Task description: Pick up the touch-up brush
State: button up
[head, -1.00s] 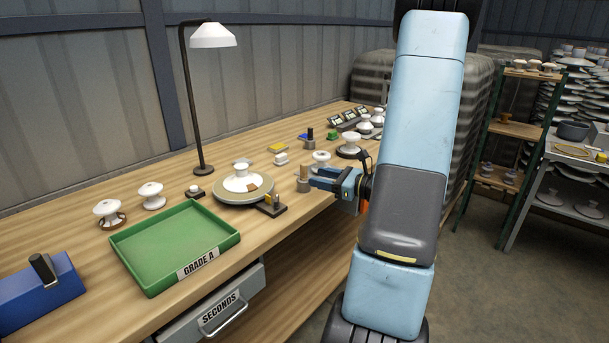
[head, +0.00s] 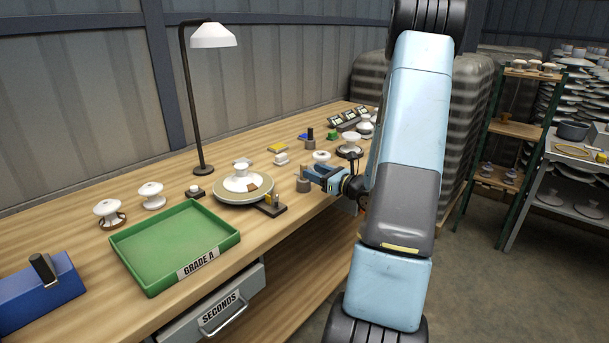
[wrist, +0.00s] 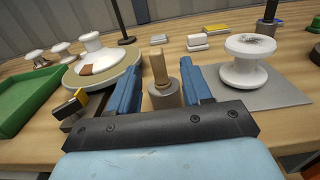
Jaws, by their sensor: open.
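The touch-up brush (wrist: 158,68) appears as a light wooden handle standing upright in a small grey round holder (wrist: 165,97); its bristles are hidden. In the head view the brush (head: 304,172) stands near the bench's front edge. My gripper (wrist: 160,78) is open, with one blue finger on each side of the brush and holder in the wrist view. A gap shows on both sides of the handle. In the head view my gripper (head: 312,177) reaches in from the right, its fingertips close to the brush.
A white insulator on a grey plate (wrist: 280,96) stands right of my gripper. A turntable (head: 232,198) with an insulator and a dark block with a yellow part (head: 272,202) are to the left. A green GRADE A tray (head: 165,245) lies farther left. A lamp (head: 197,100) stands behind.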

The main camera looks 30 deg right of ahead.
aim_at(303, 167)
jog(key=shift+x, duration=2.65)
jog(key=shift+a+r, duration=0.1)
jog(key=shift+s, duration=0.1)
jog(key=shift+c, duration=0.2)
grip_shut()
